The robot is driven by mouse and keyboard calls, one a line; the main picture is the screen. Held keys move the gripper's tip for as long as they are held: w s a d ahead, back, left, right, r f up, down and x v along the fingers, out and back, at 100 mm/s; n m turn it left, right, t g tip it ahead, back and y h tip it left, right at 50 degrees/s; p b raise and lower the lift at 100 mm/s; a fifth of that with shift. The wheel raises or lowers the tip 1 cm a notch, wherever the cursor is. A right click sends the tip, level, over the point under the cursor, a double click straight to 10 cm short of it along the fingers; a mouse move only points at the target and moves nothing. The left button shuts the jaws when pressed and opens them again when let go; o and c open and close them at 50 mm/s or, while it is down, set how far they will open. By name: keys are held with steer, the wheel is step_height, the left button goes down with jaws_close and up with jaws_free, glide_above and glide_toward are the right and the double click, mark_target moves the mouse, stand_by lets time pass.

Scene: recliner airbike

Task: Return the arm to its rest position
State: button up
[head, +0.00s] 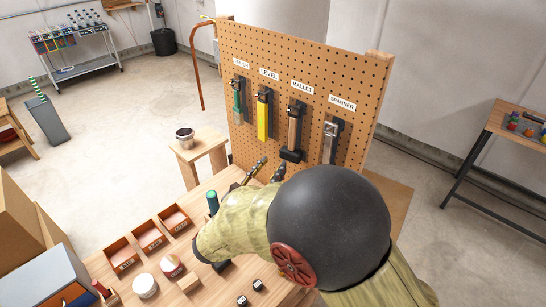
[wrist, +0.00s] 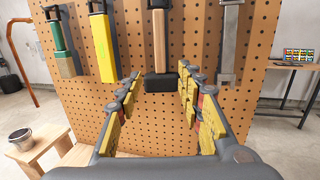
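My gripper (wrist: 158,88) is open and empty in the wrist view, its yellow-padded fingers spread apart and pointing at the pegboard. In the head view its fingertips (head: 267,171) show beside my arm, low in front of the board. The mallet (wrist: 160,45) hangs on the board, seen between and beyond the fingertips; it also shows in the head view (head: 294,132). My arm is bent over the workbench, and its large dark joint hides part of the bench and the board's lower right.
The pegboard (head: 345,68) also holds a brush (head: 238,101), a yellow level (head: 263,116) and a spanner (head: 331,140). On the workbench are red bins (head: 148,236), a white round container (head: 145,286) and a green-topped upright item (head: 212,201). A stool (head: 204,152) holds a dark-filled pot (head: 185,138).

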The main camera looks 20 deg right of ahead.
steer(key=shift+a+f, duration=0.1)
steer(key=shift+a, duration=0.05)
steer(key=s+f+m+g+y, duration=0.45)
steer(key=s+f+m, duration=0.2)
steer(key=s, duration=0.25)
steer(key=s+f+m+g+y, duration=0.3)
steer(key=s+f+m+g, duration=0.25)
steer(key=s+m, duration=0.35)
steer(key=s+a+r+m+t+y, duration=0.1)
steer(key=s+a+r+m+y, duration=0.4)
steer(key=a+r+m+y, duration=0.2)
step_height(320, 180, up, 8)
steer(key=s+d+m+t, duration=0.1)
steer(key=m+t, duration=0.1)
steer(key=t, duration=0.1)
steer(key=shift+d+m+t+y, duration=0.25)
steer(key=shift+m+t+y, duration=0.05)
steer(key=shift+m+y, duration=0.05)
